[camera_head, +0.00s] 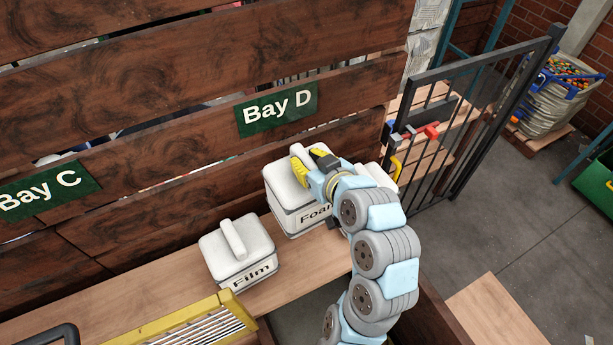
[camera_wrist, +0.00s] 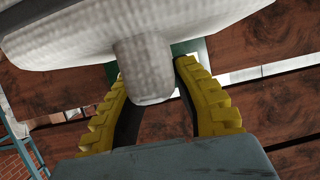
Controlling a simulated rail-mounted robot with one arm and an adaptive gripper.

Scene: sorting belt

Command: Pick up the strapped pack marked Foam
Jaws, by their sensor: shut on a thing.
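The white strapped pack marked Foam (camera_head: 284,206) is upright below the Bay D sign, with its label partly covered by my arm. My gripper (camera_head: 314,166) is at its top, with yellow fingers shut on the pack's raised handle. In the wrist view the pale handle (camera_wrist: 143,70) lies between the two yellow fingers (camera_wrist: 150,88), and the pack's body fills the top of the picture. I cannot tell whether the pack's base touches the wooden shelf (camera_head: 180,282).
A similar white pack marked Film (camera_head: 236,262) stands left of it on the shelf. Another pale pack (camera_head: 379,174) shows partly behind my arm. Dark wooden planks with a Bay D sign (camera_head: 277,109) stand close behind. A yellow-framed rack (camera_head: 205,325) is at the front left, a black gate (camera_head: 470,120) at right.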

